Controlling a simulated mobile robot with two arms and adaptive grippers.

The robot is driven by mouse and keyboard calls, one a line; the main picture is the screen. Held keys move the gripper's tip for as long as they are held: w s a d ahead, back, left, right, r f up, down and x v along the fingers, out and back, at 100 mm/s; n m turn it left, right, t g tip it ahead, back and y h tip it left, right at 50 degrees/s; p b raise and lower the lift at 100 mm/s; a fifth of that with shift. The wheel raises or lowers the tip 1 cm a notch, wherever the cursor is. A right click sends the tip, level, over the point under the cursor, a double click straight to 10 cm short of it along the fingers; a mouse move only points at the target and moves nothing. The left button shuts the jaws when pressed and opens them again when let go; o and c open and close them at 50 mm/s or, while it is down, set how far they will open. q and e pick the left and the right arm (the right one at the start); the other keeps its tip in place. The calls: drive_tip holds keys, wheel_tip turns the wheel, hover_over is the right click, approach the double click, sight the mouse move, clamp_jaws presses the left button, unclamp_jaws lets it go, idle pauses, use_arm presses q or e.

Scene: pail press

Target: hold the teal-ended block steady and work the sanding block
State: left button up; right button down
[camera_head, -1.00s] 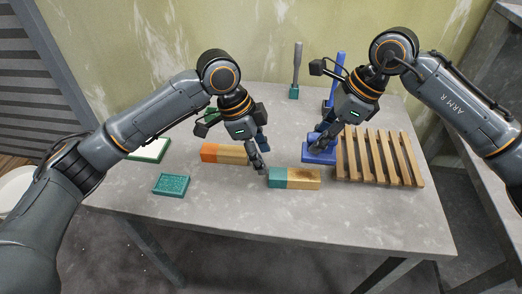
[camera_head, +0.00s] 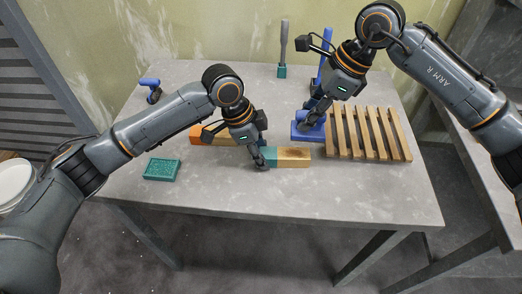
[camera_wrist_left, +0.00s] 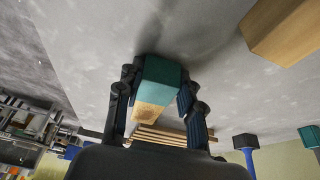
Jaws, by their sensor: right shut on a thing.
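The teal-ended block (camera_head: 294,157) lies on the table, teal at its left end and bare wood with a darker patch to the right. My left gripper (camera_head: 262,162) is lowered at the teal end. In the left wrist view the teal end (camera_wrist_left: 161,76) sits between its two open fingers, one along each side, with little gap. The blue sanding block (camera_head: 301,134) rests on the table behind the wooden part, at the slatted rack's left edge. My right gripper (camera_head: 311,123) is shut on it from above, hiding part of it.
An orange-ended block (camera_head: 202,136) lies close behind my left gripper. A slatted wooden rack (camera_head: 369,134) stands at right. A teal pad (camera_head: 162,169) lies at left. A grey-handled tool (camera_head: 283,45) and a blue upright tool (camera_head: 326,48) stand at the back. The table's front is clear.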

use_arm(q)
drive_tip(key=shift+o, duration=0.8)
clamp_jaws()
drive_tip(key=o, duration=0.6)
unclamp_jaws()
drive_tip(key=shift+o, duration=0.2)
drive_tip(key=shift+c, duration=0.5)
clamp_jaws()
